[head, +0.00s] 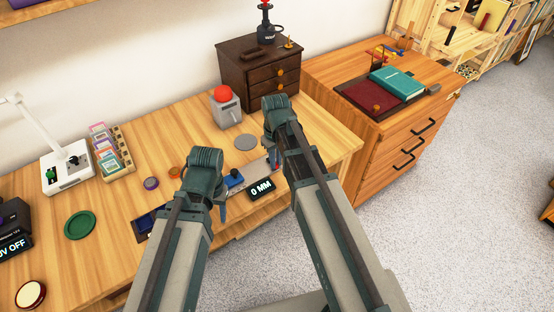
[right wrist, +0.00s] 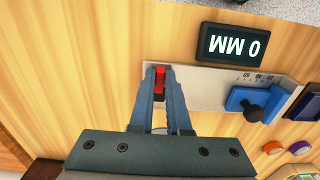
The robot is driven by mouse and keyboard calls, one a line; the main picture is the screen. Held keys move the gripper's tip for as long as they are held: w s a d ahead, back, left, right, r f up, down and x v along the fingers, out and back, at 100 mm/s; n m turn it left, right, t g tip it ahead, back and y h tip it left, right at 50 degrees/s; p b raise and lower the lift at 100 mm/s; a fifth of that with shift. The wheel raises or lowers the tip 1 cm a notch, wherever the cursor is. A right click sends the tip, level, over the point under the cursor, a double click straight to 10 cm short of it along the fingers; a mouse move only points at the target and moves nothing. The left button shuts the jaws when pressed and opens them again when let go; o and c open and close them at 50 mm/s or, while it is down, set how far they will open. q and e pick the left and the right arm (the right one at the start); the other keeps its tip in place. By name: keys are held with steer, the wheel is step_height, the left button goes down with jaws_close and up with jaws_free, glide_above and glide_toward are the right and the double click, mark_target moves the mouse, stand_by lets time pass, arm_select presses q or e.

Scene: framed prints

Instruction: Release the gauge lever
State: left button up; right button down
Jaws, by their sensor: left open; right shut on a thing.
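The gauge is a pale grey plate (right wrist: 208,88) on the table, with scale marks, a blue block with a dark knob (right wrist: 255,104) and a red lever (right wrist: 160,78) at one end. A black display (right wrist: 238,45) beside it reads 0 MM; it also shows in the head view (head: 261,189). My right gripper (right wrist: 159,84) has its two fingers on either side of the red lever and is shut on it. In the head view my right arm hides most of this spot. My left gripper (head: 222,213) is open, over the table's front edge left of the blue block (head: 233,179).
A grey box with a red button (head: 227,107) and a grey disc (head: 245,142) stand behind the gauge. A dark drawer chest (head: 250,72) is at the back. A green disc (head: 80,225), a card rack (head: 113,150) and a white lamp stand (head: 66,167) are left.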

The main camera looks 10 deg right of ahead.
steer(key=c, duration=0.9)
jaws_free()
steer(key=shift+r, duration=0.1)
arm_select(q)
step_height(320, 180, up, 14)
steer(key=p, duration=1.3)
steer(key=shift+p, duration=0.4)
arm_select(e)
step_height(320, 180, up, 14)
steer(key=shift+f, duration=0.15)
arm_select(q)
steer(key=shift+f, duration=0.15)
arm_select(e)
steer(key=shift+h, duration=0.6)
steer(key=s+a, duration=0.3)
steer(key=s, duration=0.2)
steer(key=s+a, duration=0.3)
steer(key=s, duration=0.1)
steer(key=s+a, duration=0.3)
steer(key=s, duration=0.2)
steer(key=shift+s+a, duration=0.2)
steer(key=shift+s, duration=0.15)
